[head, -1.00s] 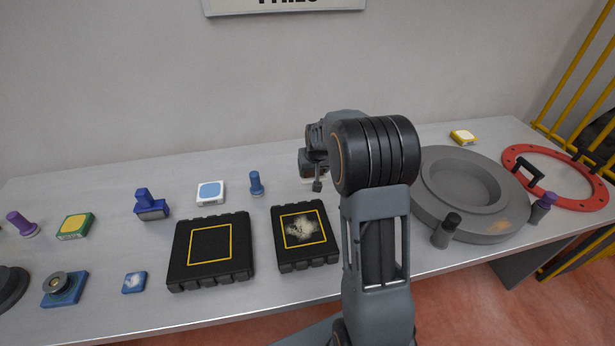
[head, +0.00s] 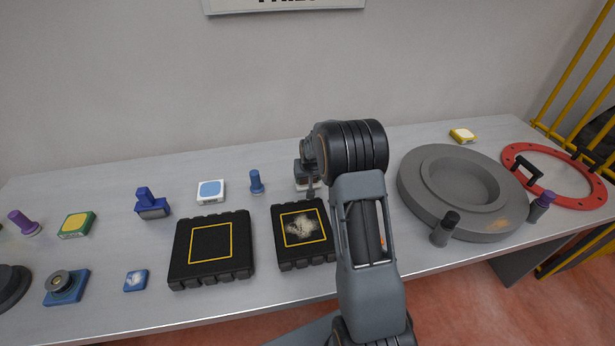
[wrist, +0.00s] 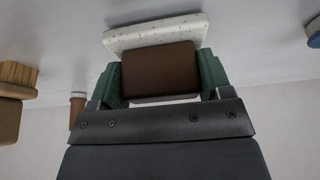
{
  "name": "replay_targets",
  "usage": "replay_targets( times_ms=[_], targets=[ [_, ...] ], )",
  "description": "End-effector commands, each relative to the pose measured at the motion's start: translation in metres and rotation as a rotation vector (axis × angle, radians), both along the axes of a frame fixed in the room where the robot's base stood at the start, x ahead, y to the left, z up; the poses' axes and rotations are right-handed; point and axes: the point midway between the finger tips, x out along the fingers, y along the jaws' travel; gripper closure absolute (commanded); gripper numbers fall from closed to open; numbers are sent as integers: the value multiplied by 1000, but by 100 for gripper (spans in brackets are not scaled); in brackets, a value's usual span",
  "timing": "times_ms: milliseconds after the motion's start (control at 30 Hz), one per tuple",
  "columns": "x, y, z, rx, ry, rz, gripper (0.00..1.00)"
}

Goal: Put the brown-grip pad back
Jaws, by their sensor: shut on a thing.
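The brown-grip pad (wrist: 157,30) is a white speckled slab with a brown block grip. It shows in the wrist view between the two green fingers of my gripper (wrist: 160,76), which are shut on the brown grip from both sides. In the head view my gripper (head: 306,178) is over the back of the bench, behind the black tray with the white-smudged square (head: 301,263). My own arm hides most of the pad there. I cannot tell whether the pad touches the bench or hangs just above it.
A blue peg (head: 256,183) stands left of my gripper, beside a white-and-blue block (head: 210,191). A grey round basin (head: 420,205) is to the right. The wrist view shows a bristled brush (wrist: 15,85) and a brown peg (wrist: 77,108) at the left.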

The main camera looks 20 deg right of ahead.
Motion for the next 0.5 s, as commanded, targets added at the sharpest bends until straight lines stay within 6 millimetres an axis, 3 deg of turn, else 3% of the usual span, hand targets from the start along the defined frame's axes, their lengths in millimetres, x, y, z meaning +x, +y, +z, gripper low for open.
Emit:
replay_targets(
  times_ms=[267,300,500],
  targets=[
    [0,0,-6,0,0,0,63],
    [0,0,-5,0,0,0,25],
    [0,0,-4,0,0,0,6]
  ],
)
